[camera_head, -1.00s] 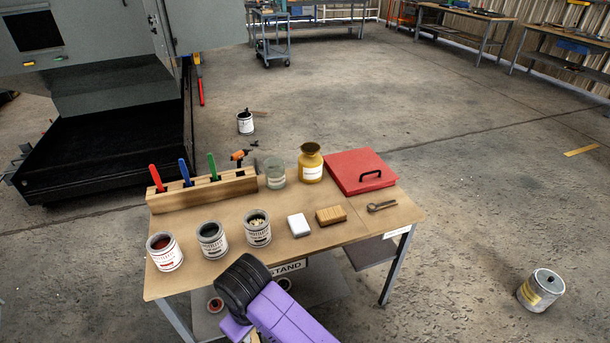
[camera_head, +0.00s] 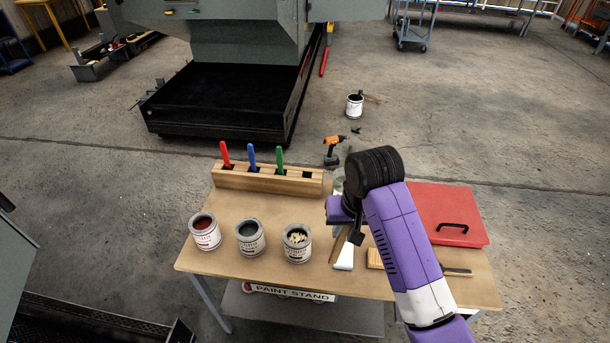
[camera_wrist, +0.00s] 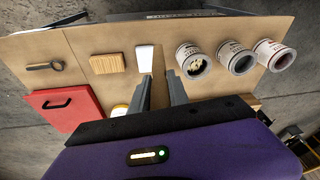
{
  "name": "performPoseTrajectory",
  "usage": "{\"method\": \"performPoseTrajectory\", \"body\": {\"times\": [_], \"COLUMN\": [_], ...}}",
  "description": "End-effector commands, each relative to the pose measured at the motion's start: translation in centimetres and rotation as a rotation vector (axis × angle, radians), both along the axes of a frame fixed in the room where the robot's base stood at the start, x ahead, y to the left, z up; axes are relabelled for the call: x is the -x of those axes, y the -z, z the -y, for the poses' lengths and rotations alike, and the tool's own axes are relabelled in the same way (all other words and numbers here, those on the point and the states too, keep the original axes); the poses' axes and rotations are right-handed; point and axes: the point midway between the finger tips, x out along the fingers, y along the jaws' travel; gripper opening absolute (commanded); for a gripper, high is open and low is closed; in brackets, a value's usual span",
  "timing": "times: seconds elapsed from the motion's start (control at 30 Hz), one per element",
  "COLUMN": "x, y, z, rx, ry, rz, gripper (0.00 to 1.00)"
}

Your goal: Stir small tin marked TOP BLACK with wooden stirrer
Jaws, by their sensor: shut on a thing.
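My gripper (camera_head: 349,232) is over the right half of the paint stand table and is shut on a thin brown wooden stirrer (camera_head: 339,246), which hangs down tilted. The stirrer also shows between the fingers in the wrist view (camera_wrist: 158,78). Three small open tins stand in a row left of my gripper: one with red contents (camera_head: 205,233), one with dark contents (camera_head: 250,238), one with pale lumps (camera_head: 297,243). Their labels are too small to read, so I cannot tell which says TOP BLACK. The stirrer is apart from all three.
A wooden rack (camera_head: 262,179) with red, blue and green handles stands behind the tins. Another open tin (camera_head: 354,106) stands on the floor behind.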

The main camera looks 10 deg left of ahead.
Motion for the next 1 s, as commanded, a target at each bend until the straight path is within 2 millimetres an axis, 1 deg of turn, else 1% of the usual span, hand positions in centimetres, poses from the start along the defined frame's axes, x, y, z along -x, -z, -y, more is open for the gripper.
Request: {"method": "performPoseTrajectory", "body": {"times": [0.03, 0.1, 0.2, 0.33, 0.47, 0.57, 0.77, 1.0], "x": [-1.3, -2.6, -4.0, -5.1, -5.7, -5.7, -5.6, -5.3], "y": [-2.1, -4.0, -6.1, -7.9, -8.8, -8.8, -8.1, -6.5], "z": [-1.9, -4.4, -7.2, -9.3, -10.3, -10.5, -10.5, -10.3], "rx": [-0.001, -0.01, -0.019, -0.028, -0.032, -0.033, -0.034, -0.034], "ry": [0.009, 0.042, 0.091, 0.146, 0.179, 0.187, 0.188, 0.187], "rz": [0.014, 0.028, 0.042, 0.056, 0.063, 0.063, 0.064, 0.064], "gripper": [0.0, 0.0, 0.0, 0.0, 0.0, 0.0, 0.0, 0.0]}}
